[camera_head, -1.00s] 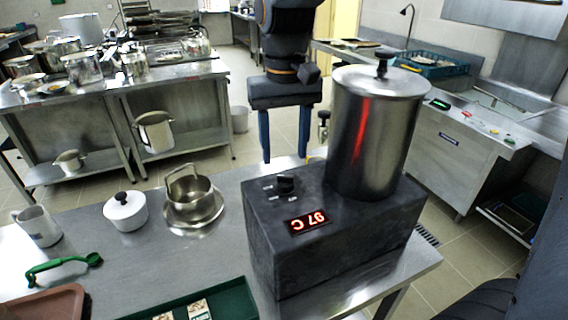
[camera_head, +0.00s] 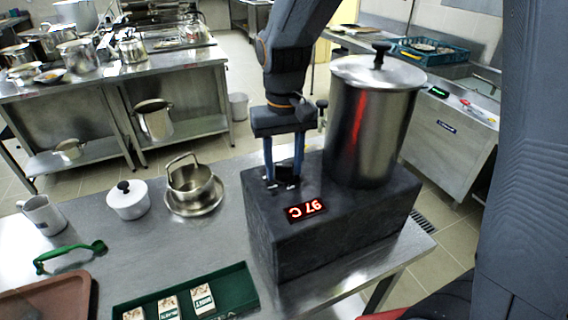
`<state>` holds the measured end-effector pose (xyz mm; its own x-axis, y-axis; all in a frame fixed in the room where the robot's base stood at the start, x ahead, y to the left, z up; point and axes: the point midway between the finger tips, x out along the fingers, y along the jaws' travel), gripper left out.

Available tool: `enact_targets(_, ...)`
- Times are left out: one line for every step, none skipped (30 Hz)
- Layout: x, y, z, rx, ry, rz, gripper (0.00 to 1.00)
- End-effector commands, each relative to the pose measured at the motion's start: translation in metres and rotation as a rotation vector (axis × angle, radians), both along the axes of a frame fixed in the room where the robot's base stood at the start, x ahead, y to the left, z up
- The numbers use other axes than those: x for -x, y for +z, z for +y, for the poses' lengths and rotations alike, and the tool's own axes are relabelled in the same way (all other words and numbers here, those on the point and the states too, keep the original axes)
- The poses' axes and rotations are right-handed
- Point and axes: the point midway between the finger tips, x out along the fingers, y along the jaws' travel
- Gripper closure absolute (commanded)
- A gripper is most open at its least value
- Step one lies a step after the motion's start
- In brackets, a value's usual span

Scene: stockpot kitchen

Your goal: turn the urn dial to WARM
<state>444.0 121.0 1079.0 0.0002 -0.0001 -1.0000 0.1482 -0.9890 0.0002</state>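The urn is a tall steel cylinder (camera_head: 372,125) with a lid and black knob, on a dark box base (camera_head: 340,228). A red display (camera_head: 306,211) on the base's top reads 97 C, upside down in this view. My gripper (camera_head: 283,178) points straight down over the top's back left, where the dial sits. Its two blue fingers are apart, with their tips down at the dial's spot. The dark dial is hard to make out between them, and its pointer cannot be read. Whether the fingers touch it cannot be told. Small pale label marks show by the fingertips.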

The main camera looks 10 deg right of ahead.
Motion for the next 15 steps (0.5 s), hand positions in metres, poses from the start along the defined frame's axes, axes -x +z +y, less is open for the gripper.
enact_targets(0.0000, 0.0001, 0.0001, 0.000, 0.000, 0.000, 0.68)
enact_targets(-0.0001, 0.0002, 0.0002, 0.000, 0.000, 0.000, 0.73)
enact_targets(0.0000, 0.0002, 0.0002, 0.000, 0.000, 0.000, 0.79)
enact_targets(-0.0001, 0.0002, 0.0002, 0.000, 0.000, 0.000, 0.84)
enact_targets(0.0000, 0.0002, 0.0002, 0.000, 0.000, 0.000, 0.89)
enact_targets(-0.0001, 0.0003, 0.0002, 0.000, 0.000, 0.000, 0.90)
enact_targets(-0.0001, 0.0003, 0.0002, 0.000, 0.001, 0.000, 0.90)
enact_targets(-0.0001, 0.0003, 0.0002, 0.000, 0.002, 0.000, 0.90)
enact_targets(-0.0001, 0.0004, 0.0002, 0.000, 0.004, 0.000, 0.90)
enact_targets(0.0000, 0.0005, 0.0002, 0.000, 0.007, 0.000, 0.90)
enact_targets(-0.0001, 0.0005, 0.0002, 0.000, 0.011, 0.000, 0.90)
enact_targets(0.0000, 0.0006, 0.0002, 0.000, 0.018, 0.000, 0.90)
enact_targets(0.0000, 0.0007, 0.0002, 0.000, 0.024, 0.000, 0.90)
enact_targets(0.0000, 0.0007, 0.0002, 0.000, 0.032, 0.000, 0.90)
enact_targets(0.0000, 0.0008, 0.0002, 0.000, 0.047, 0.000, 0.90)
